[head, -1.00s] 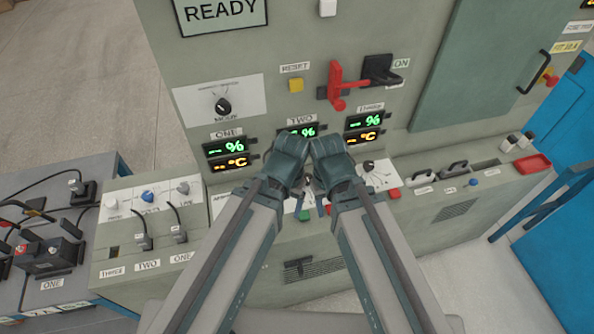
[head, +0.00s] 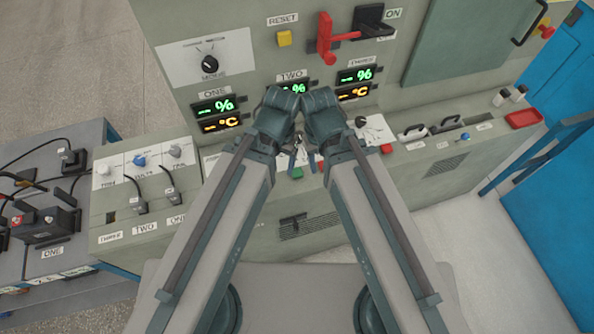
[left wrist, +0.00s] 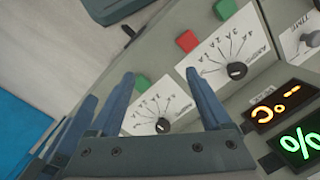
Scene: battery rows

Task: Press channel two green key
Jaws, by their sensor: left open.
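In the head view a green key (head: 297,173) sits on the console ledge below the displays, just below my grippers. The left wrist view shows a green key (left wrist: 142,84) between the fingers of my left gripper (left wrist: 160,74), beyond the tips, and another green key (left wrist: 224,8) at the top. No channel labels are readable beside these keys. My left gripper (head: 293,158) is open, its fingers pointing down at the ledge; contact cannot be judged. My right gripper (head: 318,160) hangs close beside it; its jaw opening cannot be made out.
Red keys (head: 386,148) (left wrist: 187,41) and dials (head: 361,121) (left wrist: 236,70) lie near the green keys. Displays (head: 292,88) stand on the wall behind. A red lever (head: 325,45) sticks out above. A red tray (head: 524,118) lies at the right.

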